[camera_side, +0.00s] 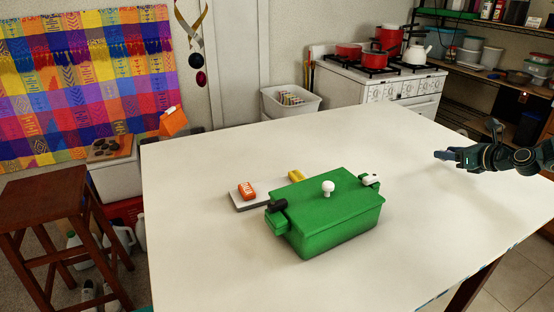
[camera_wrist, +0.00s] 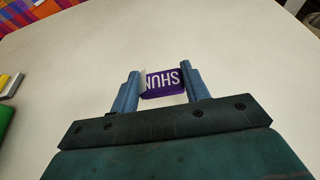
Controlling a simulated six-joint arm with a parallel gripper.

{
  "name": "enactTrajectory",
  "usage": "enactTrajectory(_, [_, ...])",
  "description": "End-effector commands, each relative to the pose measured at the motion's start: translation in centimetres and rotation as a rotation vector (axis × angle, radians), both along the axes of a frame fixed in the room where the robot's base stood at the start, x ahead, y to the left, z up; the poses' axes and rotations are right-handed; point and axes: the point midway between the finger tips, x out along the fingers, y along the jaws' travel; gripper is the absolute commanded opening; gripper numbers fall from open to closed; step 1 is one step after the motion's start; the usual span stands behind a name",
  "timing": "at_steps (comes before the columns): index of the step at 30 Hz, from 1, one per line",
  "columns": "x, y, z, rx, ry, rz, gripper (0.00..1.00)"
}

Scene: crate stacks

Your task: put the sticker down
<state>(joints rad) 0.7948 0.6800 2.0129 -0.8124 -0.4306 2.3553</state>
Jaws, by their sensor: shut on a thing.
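My gripper (camera_wrist: 160,88) is shut on a purple sticker (camera_wrist: 165,82) with white letters, which sits between the two blue fingers in the wrist view. The letters look upside down there. In the side view my gripper (camera_side: 440,155) is over the right part of the table, well to the right of the green crate. The sticker cannot be made out clearly in the side view.
A green crate (camera_side: 330,228) with a lid and white knob stands mid-table. The white table (camera_side: 200,260) is clear around my gripper.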

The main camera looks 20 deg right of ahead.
Motion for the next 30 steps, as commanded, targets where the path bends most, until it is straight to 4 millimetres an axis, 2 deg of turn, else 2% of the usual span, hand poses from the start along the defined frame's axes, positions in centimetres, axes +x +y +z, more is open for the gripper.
enactTrajectory(9, [0.0, 0.0, -3.0, 0.002, 0.002, -0.001, 0.22])
enactTrajectory(24, [0.0, 0.0, -3.6, 0.001, 0.001, 0.0, 0.22])
enactTrajectory(25, [0.0, 0.0, -3.5, 0.0, 0.0, 0.0, 0.5])
enactTrajectory(28, [0.0, 0.0, -3.5, 0.0, 0.0, 0.0, 0.68])
enactTrajectory(30, [0.0, 0.0, -3.5, 0.0, 0.0, 0.0, 0.68])
